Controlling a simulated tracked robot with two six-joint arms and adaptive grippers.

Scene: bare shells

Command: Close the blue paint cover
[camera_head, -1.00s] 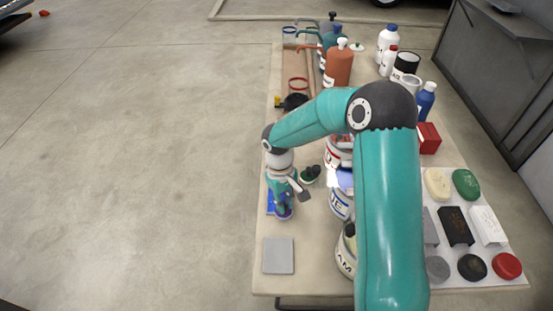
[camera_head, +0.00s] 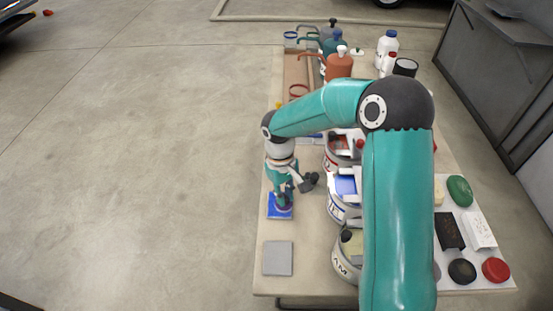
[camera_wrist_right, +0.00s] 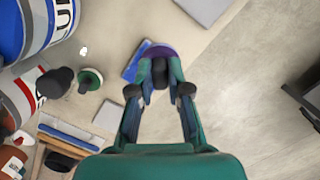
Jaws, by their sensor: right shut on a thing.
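My right gripper (camera_head: 284,196) is low over the left part of the table, shut on a dark knob above a purple-blue disc that looks like the blue paint cover (camera_wrist_right: 158,51). In the head view the cover is mostly hidden by the fingers, over a flat blue square (camera_head: 275,213). I cannot tell whether the cover touches this square. The blue paint can (camera_head: 338,209), to the right of the gripper, shows blue at its top and is partly hidden by my arm. The same can shows at the upper left of the right wrist view (camera_wrist_right: 40,25). My left gripper is not in view.
A red paint can (camera_head: 333,157) stands behind the blue one and a cream can (camera_head: 345,268) in front. A green lid with a black knob (camera_wrist_right: 90,80) lies nearby. A grey square (camera_head: 277,258) lies at the front left. Bottles (camera_head: 338,63) stand at the back.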

